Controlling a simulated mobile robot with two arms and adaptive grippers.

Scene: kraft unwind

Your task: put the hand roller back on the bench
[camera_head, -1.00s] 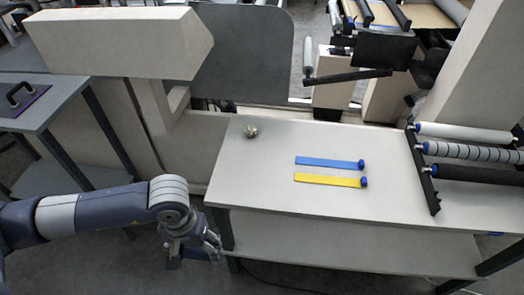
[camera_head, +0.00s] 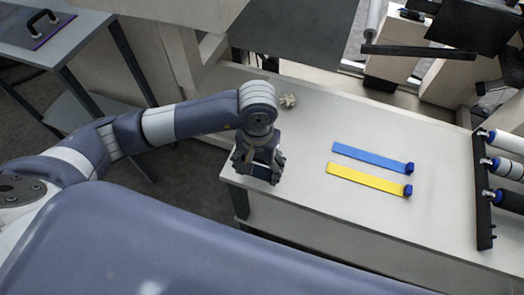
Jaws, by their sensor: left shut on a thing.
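My left gripper (camera_head: 257,167) points down over the left front corner of the white bench (camera_head: 300,150). It is shut on a small dark thing, taken to be the hand roller, mostly hidden by the fingers. I cannot tell whether this thing touches the bench top. My right gripper is out of view.
A blue strip (camera_head: 368,157) and a yellow strip (camera_head: 362,179) lie mid-bench, each with a blue end. A small shiny lump (camera_head: 288,101) lies behind my gripper. A rack (camera_head: 481,190) with several rollers stands at the right. Bench between gripper and strips is bare.

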